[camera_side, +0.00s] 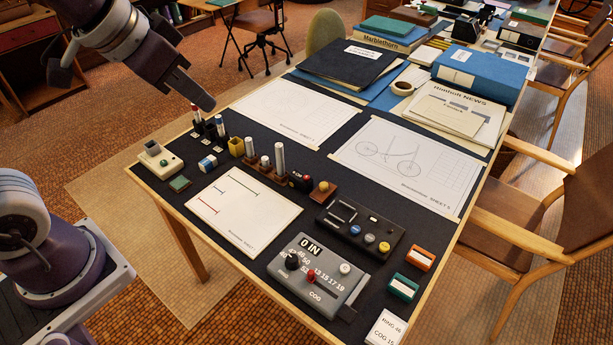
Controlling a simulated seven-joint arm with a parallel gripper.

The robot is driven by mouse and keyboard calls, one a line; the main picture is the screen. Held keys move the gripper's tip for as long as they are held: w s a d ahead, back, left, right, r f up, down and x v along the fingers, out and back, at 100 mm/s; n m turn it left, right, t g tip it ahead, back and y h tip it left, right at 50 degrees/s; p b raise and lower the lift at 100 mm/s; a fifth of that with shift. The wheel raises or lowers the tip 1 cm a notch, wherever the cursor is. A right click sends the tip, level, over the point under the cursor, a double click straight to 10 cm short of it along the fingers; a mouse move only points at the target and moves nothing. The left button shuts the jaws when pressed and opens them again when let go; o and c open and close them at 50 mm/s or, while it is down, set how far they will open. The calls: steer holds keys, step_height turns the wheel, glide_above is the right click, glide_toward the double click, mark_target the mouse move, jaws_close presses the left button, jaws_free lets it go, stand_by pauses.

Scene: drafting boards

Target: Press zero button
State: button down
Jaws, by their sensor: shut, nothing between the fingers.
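No button's marking reads clearly as zero.
Upright pegs (279,158) stand in a wooden block mid-desk, with pen-like items (197,116) to their left. A small drawing sheet (243,212) lies in front. Orange (420,257) and green (403,287) blocks sit at right. Books (480,75) fill the back.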

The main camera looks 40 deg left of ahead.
steer(key=w+f+m, duration=0.1)
steer(key=w+f, duration=0.3)
steer(key=w, duration=0.4)
steer(key=m+t+y, duration=0.2)
steer(key=m+t, duration=0.1)
steer(key=m, duration=0.2)
glide_above(306, 178)
step_height(306, 178, down, 19)
steer(key=shift+s+f, duration=0.15)
steer(key=shift+s, duration=0.1)
steer(key=shift+d, duration=0.1)
steer(key=shift+f, duration=4.4)
steer(key=shift+f, duration=0.15)
steer(key=shift+f, duration=0.25)
